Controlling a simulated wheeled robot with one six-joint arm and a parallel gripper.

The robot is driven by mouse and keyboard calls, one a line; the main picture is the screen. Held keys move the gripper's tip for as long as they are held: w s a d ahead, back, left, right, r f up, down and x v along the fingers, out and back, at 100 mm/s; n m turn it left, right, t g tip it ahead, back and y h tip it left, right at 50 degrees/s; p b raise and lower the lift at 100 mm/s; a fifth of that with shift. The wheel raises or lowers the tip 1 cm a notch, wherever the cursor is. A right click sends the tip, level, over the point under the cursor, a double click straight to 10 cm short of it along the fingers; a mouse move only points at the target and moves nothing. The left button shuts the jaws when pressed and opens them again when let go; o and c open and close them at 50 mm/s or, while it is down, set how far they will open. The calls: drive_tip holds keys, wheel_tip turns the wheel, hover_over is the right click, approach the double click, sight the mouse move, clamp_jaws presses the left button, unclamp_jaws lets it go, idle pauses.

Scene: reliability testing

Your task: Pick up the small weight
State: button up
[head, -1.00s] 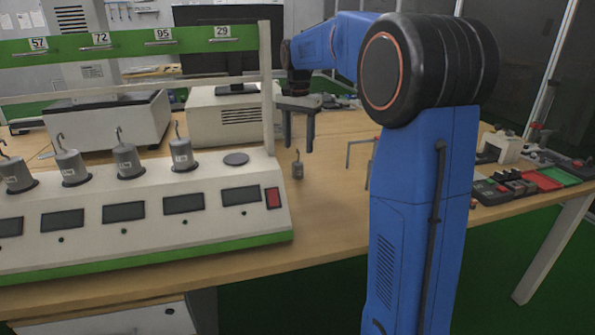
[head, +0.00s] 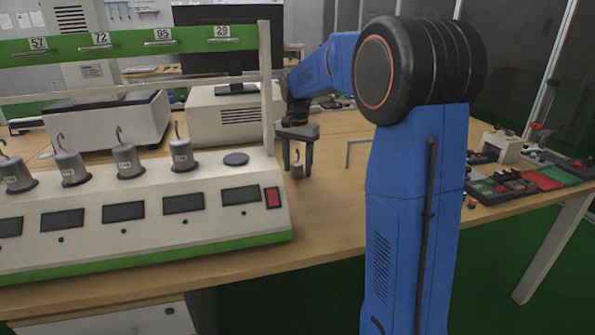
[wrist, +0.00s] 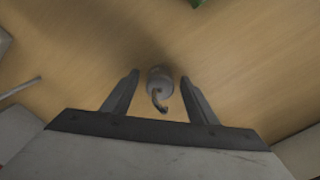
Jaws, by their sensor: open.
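The small weight (head: 297,171) is a grey cylinder with a hook on top. It stands upright on the wooden table, just right of the white test station. My gripper (head: 298,172) points down over it, with one finger on each side. In the wrist view the small weight (wrist: 159,84) and its hook lie between the two fingertips of my gripper (wrist: 159,78). A gap shows on both sides, so the fingers are open and do not touch it.
The test station (head: 140,215) holds several larger hooked weights (head: 181,156) and an empty round pad (head: 236,159). A thin metal bracket (head: 358,142) stands right of my gripper. Red and green trays (head: 545,179) lie at the far right.

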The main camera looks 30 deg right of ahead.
clamp_jaws()
drive_tip(key=shift+r, duration=0.1)
wheel_tip(320, 180, up, 10)
drive_tip(key=shift+f, duration=0.1)
idle(0.5)
